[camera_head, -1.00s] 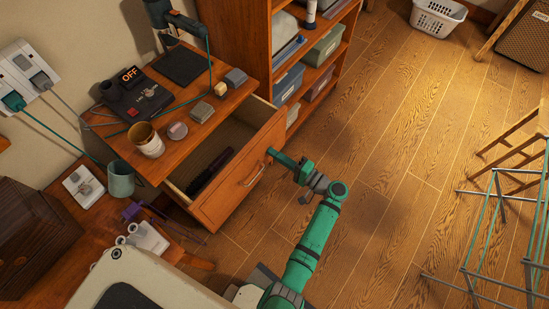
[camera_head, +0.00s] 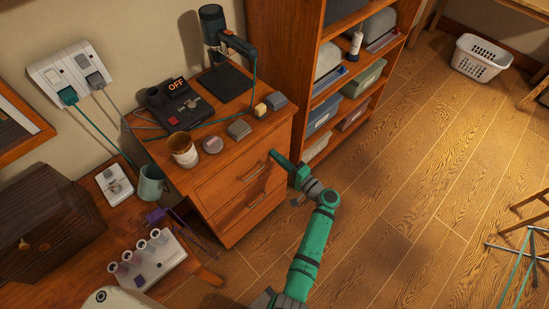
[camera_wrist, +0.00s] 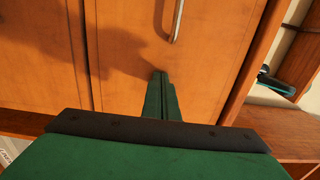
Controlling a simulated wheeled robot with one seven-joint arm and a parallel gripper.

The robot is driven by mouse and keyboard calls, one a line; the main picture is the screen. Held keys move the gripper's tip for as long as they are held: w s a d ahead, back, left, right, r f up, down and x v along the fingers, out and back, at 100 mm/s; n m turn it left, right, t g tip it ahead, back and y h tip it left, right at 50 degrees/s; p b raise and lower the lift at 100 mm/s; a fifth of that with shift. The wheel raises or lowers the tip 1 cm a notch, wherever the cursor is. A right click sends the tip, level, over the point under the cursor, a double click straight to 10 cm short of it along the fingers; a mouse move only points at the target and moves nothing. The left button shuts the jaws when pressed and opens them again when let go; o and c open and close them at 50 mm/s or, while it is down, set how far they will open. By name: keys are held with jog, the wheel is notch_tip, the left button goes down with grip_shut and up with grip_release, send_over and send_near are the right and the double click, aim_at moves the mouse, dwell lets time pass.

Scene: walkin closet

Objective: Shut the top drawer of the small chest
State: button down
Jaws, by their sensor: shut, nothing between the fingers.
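The small wooden chest (camera_head: 232,224) stands against the wall beside a tall shelf. Its top drawer (camera_head: 222,188) looks flush with the chest front, and no drawer opening shows. A handle is on the drawer front. My gripper (camera_head: 274,155) is shut and empty, with its tips at the upper right of the drawer front. In the wrist view, the shut fingers (camera_wrist: 161,76) point at the drawer front (camera_wrist: 125,50), beside a metal handle (camera_wrist: 177,20). I cannot tell whether the tips touch the wood.
On the chest top are a cup (camera_head: 183,150), a black device (camera_head: 174,105) marked OFF, small blocks and a cable. The open shelf (camera_head: 308,110) stands close right of the chest. A desk with a tube rack (camera_head: 150,262) is at lower left.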

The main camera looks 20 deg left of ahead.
jog(key=shift+w+a+r, duration=0.1)
jog(key=shift+a+r, duration=0.1)
jog(key=shift+a, duration=0.3)
jog(key=v, duration=1.5)
jog(key=shift+f, duration=0.2)
jog(key=shift+w, duration=0.1)
